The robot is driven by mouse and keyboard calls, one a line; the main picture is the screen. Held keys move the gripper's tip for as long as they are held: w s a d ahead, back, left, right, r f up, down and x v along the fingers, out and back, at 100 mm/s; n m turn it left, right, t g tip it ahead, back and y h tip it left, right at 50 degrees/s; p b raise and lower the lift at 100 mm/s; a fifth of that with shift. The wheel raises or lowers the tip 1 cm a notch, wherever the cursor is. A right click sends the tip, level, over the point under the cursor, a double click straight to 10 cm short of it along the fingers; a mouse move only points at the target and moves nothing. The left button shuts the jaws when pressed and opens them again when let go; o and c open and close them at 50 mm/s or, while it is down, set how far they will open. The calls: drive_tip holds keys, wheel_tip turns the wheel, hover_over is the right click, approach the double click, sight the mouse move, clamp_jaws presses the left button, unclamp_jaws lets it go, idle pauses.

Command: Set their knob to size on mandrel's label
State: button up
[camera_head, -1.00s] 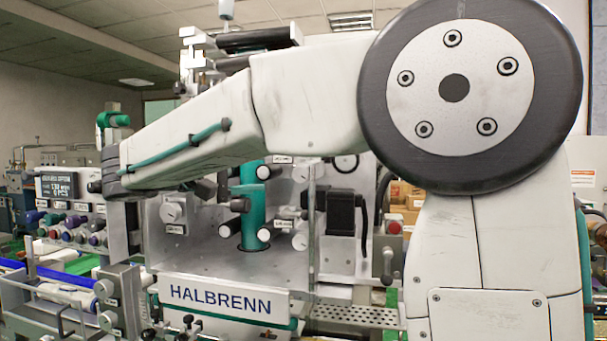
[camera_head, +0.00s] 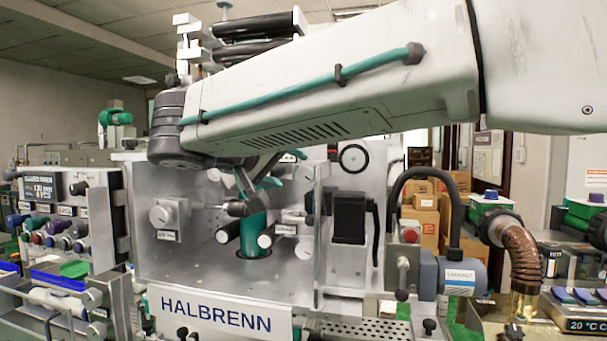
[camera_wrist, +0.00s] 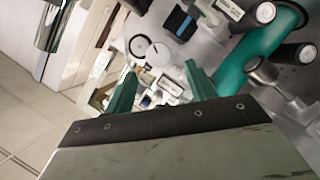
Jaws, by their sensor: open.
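My gripper (camera_head: 258,172) is open and empty, its teal fingers in front of the upper part of the HALBRENN machine. I cannot tell for certain which part is the mandrel; small labels near the rollers are too small to read. A grey knob (camera_head: 168,214) with a label under it is on the machine's left. In the wrist view, a pale round knob with a dark mark (camera_wrist: 158,54) shows beyond the gap between my open fingers (camera_wrist: 160,75), apart from them. The teal cylinder (camera_wrist: 262,45) is to the right.
A black-rimmed round dial (camera_head: 353,157) and a black block (camera_head: 350,217) are right of the rollers. A control panel with a display (camera_head: 42,188) and several coloured knobs stands left. A grey-blue motor unit (camera_head: 455,277) and a brown hose (camera_head: 523,250) are at right.

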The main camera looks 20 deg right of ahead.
sight(301, 174)
drive_tip(key=x, duration=0.5)
drive_tip(key=shift+w+d+f, duration=0.1)
drive_tip(key=shift+w+d, duration=0.1)
drive_tip(key=shift+d, duration=0.1)
drive_tip(key=c, duration=1)
drive_tip(key=shift+n+h, duration=0.3)
drive_tip(key=shift+n, duration=0.3)
